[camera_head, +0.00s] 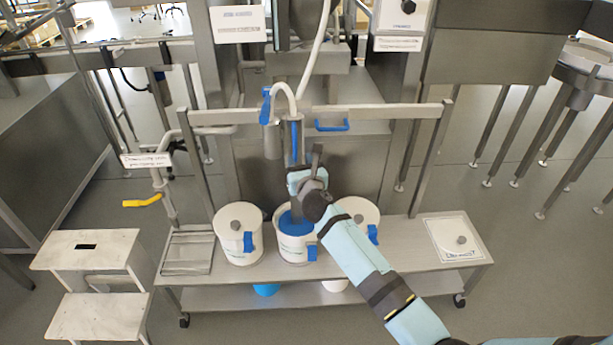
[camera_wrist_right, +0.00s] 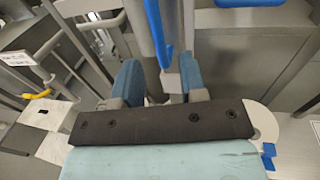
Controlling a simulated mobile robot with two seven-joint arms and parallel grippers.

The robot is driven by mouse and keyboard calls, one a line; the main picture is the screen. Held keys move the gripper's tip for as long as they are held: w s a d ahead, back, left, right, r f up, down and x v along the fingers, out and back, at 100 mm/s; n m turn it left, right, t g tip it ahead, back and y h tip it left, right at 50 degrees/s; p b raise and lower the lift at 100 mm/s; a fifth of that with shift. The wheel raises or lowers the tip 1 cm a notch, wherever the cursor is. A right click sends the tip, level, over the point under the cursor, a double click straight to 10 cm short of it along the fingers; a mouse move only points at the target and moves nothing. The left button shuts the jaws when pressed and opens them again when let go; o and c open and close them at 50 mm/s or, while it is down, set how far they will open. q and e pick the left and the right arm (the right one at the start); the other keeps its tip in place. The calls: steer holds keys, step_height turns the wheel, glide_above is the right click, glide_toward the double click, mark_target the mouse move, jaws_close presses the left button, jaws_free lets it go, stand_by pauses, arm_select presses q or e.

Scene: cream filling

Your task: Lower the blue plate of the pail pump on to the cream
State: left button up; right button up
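The middle white pail (camera_head: 291,250) stands without a lid on the metal bench. The round blue plate (camera_head: 295,224) of the pump shows at its mouth; its exact depth and the cream beneath are hidden. The pump's upright metal tube (camera_head: 290,145), with a blue strip, rises above the pail. My right gripper (camera_head: 307,178) is at the pump's lower part, above the plate. In the right wrist view its two blue-grey fingers (camera_wrist_right: 160,85) stand apart, with the pump's blue handle part (camera_wrist_right: 164,58) just beyond them. No firm hold shows. My left gripper is not in view.
Lidded white pails stand left (camera_head: 238,228) and right (camera_head: 357,212) of the middle one. A metal frame (camera_head: 400,112) with a crossbar stands behind. A white step stool (camera_head: 95,255) is at left.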

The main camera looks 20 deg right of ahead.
steer(key=s, duration=0.8)
steer(key=shift+a, duration=0.35)
steer(key=shift+f, duration=0.1)
